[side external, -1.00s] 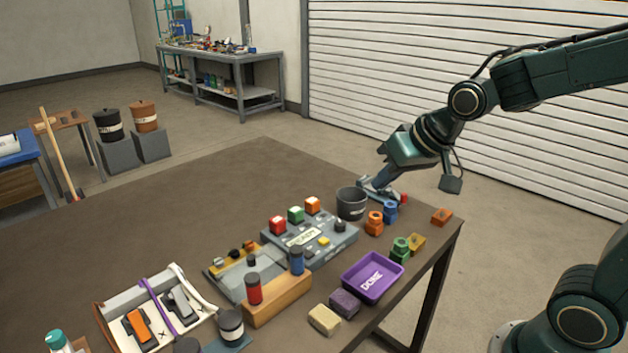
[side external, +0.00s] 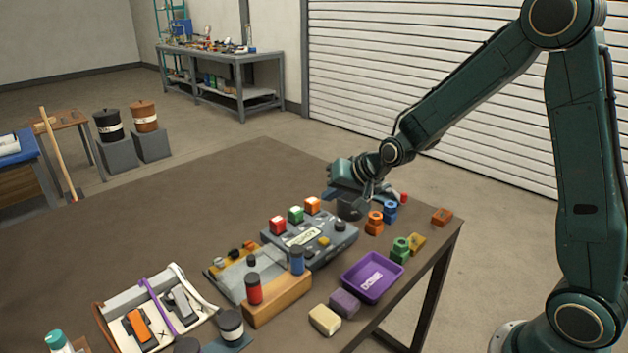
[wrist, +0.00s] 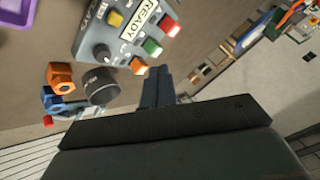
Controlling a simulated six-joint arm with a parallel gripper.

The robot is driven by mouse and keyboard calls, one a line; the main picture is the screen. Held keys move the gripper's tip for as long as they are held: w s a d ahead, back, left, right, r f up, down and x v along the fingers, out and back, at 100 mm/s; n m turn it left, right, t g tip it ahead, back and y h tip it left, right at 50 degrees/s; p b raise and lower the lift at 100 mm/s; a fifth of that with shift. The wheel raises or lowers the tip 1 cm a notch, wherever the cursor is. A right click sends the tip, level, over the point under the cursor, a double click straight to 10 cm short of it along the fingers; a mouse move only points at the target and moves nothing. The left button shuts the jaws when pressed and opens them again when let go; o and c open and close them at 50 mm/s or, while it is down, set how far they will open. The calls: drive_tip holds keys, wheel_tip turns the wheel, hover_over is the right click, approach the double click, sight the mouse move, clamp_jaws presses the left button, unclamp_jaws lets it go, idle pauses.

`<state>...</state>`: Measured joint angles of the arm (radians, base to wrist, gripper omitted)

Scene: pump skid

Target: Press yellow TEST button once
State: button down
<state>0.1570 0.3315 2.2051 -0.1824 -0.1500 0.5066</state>
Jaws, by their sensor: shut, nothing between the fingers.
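The grey control panel (side external: 280,255) with a READY label lies on the brown table. Its small yellow button (side external: 323,241) sits near the front right, beside a dark knob (side external: 340,226). The yellow button also shows in the wrist view (wrist: 115,19), at the top by the READY label. Red (side external: 277,224), green (side external: 296,214) and orange (side external: 312,205) buttons line the back edge. My gripper (side external: 338,193) is above the table behind the panel, apart from the yellow button. In the wrist view my gripper's fingers (wrist: 157,75) are together and empty, below the orange button.
A dark cup (side external: 352,208) stands close by my gripper and is partly hidden by it. Orange and blue parts (side external: 376,222) are right of the cup. A purple tray (side external: 372,277) lies at the front right. The table's back left is clear.

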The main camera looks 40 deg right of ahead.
drive_tip(key=shift+w+d+f+m, duration=0.2)
drive_tip(key=shift+w+f, duration=0.2)
drive_tip(key=shift+f, duration=0.2)
drive_tip(key=shift+w+d+f+m, duration=0.1)
drive_tip(key=shift+w+f+m, duration=0.1)
drive_tip(key=shift+w+f, duration=0.3)
drive_tip(key=shift+s, duration=0.1)
drive_tip(key=shift+f, duration=0.15)
drive_tip(key=shift+f, duration=4.3)
drive_tip(key=shift+f, duration=0.9)
drive_tip(key=shift+r, duration=0.85)
drive_tip(key=shift+r, duration=0.1)
drive_tip(key=shift+r, duration=2.45)
